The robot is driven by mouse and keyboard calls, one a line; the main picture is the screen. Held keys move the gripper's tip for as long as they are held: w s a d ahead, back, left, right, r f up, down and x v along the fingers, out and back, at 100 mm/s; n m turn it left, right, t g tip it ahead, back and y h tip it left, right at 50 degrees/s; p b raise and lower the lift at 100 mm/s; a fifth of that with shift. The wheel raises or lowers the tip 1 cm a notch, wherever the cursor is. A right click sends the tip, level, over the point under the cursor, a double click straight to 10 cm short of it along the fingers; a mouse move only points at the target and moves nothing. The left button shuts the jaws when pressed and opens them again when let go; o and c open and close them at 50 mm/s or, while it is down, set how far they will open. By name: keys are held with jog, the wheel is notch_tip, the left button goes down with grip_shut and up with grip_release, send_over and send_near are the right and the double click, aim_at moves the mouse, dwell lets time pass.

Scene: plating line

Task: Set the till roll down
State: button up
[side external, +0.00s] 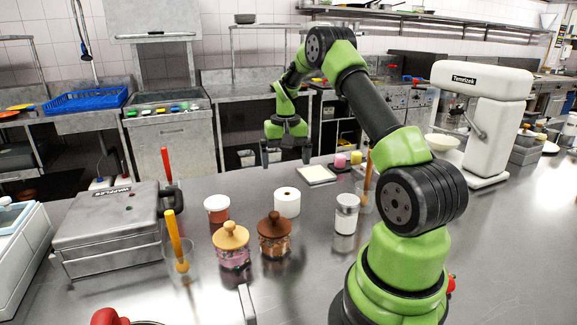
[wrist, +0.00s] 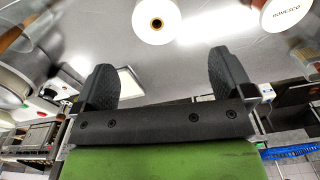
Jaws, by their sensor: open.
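The till roll (side external: 287,202) is a white roll with a dark core hole. It stands upright on the steel counter in the side view, behind the wooden-lidded jars. It also shows at the top of the wrist view (wrist: 156,20), beyond the fingertips and apart from them. My gripper (side external: 286,158) is above the counter's far edge, behind the roll in the side view. In the wrist view its two dark fingers (wrist: 160,75) are spread wide with nothing between them.
A grey press-like box (side external: 108,232) is at left, a white mixer (side external: 482,115) at right.

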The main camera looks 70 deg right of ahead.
jog(key=a+r+n+t, duration=0.3)
jog(key=a+r, duration=1.2)
jog(key=a, duration=0.1)
jog(key=s+a+r+n+t+y, duration=0.2)
jog(key=s+a+n+t, duration=0.1)
jog(key=s+a, duration=1.1)
jog(key=shift+s+r+n+t, duration=0.2)
jog(key=shift+r+n+t, duration=0.1)
jog(key=shift+t, duration=0.2)
